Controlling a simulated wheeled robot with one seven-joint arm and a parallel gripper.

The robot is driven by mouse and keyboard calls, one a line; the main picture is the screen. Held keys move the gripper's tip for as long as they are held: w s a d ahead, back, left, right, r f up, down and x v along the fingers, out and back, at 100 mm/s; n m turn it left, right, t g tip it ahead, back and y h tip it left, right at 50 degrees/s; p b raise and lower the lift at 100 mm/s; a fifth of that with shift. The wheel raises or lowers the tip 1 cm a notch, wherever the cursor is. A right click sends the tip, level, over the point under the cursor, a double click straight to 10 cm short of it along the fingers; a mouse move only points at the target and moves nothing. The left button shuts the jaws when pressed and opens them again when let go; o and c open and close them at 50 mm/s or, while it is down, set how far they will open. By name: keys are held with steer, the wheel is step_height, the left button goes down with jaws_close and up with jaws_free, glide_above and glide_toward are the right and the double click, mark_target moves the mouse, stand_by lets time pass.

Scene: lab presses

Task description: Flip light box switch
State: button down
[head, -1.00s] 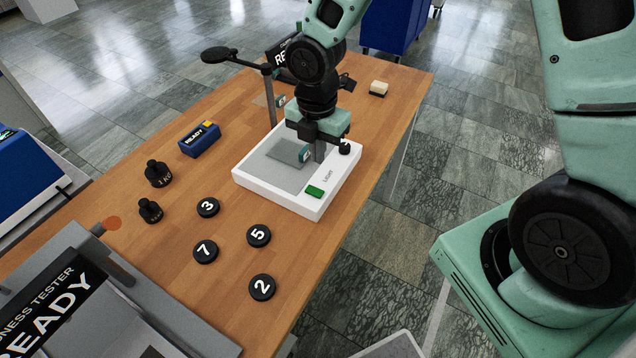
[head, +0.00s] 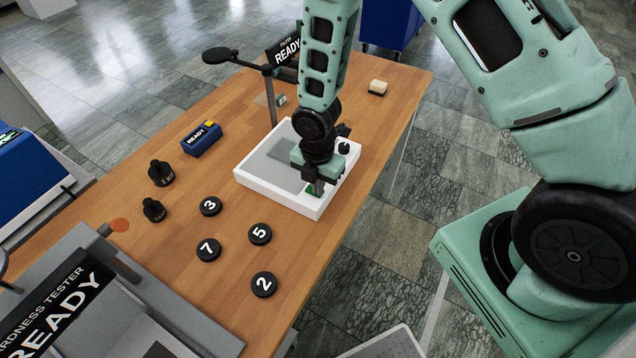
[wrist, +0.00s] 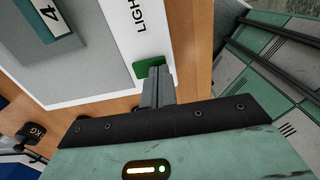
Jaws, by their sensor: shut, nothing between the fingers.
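The white light box (head: 262,185) sits on the wooden table, with a grey panel on its top. Its green switch (head: 311,190) is at the near right corner of the top and is partly hidden by my gripper (head: 318,187) in the head view. In the wrist view the green switch (wrist: 148,66) lies beside the "LIGHT" lettering. My gripper (wrist: 156,78) is shut and empty, with its fingertips over the switch. I cannot tell whether they touch it.
Black numbered discs (head: 260,233) and two black weights (head: 160,173) are on the table left of the box. A lamp-like stand (head: 268,85) rises behind the box. The table's right edge is close to the box.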

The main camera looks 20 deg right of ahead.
mark_target(310, 188)
steer(key=shift+f, duration=0.2)
steer(key=shift+s, duration=0.1)
steer(key=shift+w+a+r, duration=0.25)
steer(key=shift+w+a, duration=0.2)
steer(key=shift+w, duration=0.25)
steer(key=shift+r, duration=0.1)
steer(key=r+p, duration=0.2)
steer(key=r, duration=0.1)
steer(key=r+p, duration=0.1)
steer(key=shift+w+a+r+p, duration=0.2)
steer(key=shift+w+a+p, duration=0.05)
steer(key=shift+p, duration=0.1)
steer(key=shift+w+r+b, duration=0.25)
steer(key=shift+b, duration=0.35)
step_height(310, 188, up, 9)
steer(key=b, duration=0.2)
steer(key=shift+w+a+f, duration=0.15)
steer(key=shift+w+a, duration=0.3)
